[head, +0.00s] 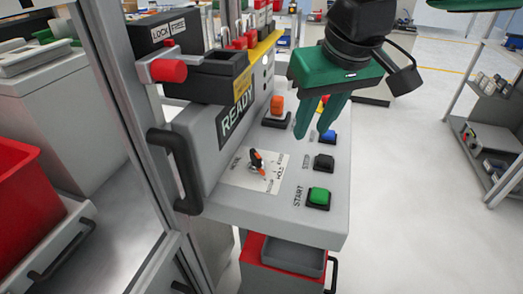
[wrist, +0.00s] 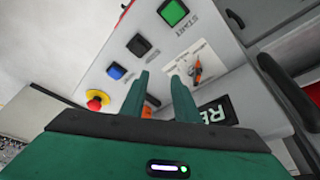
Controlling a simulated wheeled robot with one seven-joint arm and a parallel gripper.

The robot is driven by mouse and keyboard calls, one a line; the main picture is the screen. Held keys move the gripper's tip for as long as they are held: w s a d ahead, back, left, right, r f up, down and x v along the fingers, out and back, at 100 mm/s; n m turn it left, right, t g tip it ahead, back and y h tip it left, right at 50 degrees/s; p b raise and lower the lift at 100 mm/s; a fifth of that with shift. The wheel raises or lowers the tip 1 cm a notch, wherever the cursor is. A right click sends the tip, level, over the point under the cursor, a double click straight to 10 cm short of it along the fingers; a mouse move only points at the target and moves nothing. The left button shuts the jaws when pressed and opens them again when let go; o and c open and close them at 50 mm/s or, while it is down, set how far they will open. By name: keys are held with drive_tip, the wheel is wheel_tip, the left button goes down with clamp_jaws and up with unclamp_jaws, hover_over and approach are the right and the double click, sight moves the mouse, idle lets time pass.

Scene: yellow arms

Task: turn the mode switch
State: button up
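The mode switch (head: 257,162) is a small black knob with an orange-red mark on a white labelled plate (head: 240,178), on the sloping grey control panel. In the wrist view the mode switch (wrist: 197,68) shows just beyond and right of the fingertips. My gripper (head: 318,130) is green and points down over the back part of the panel, to the right of and behind the switch in the head view. In the wrist view its two fingers (wrist: 160,80) stand apart with nothing between the tips. It does not touch the switch.
The panel also holds a green START button (head: 318,197), a black button (head: 323,162), a blue button (head: 327,136) and an orange one (head: 277,105). A red emergency button (wrist: 96,101) shows in the wrist view. A READY sign (head: 236,118) and a black door handle (head: 176,168) stand left.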

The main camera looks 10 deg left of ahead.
drive_tip(key=n, duration=0.2)
approach(259, 156)
drive_tip(key=d+r, duration=0.1)
drive_tip(key=shift+y, duration=0.4)
drive_tip(key=x, duration=1)
drive_tip(key=shift+s+a, duration=0.1)
drive_tip(key=shift+s, duration=0.05)
clamp_jaws()
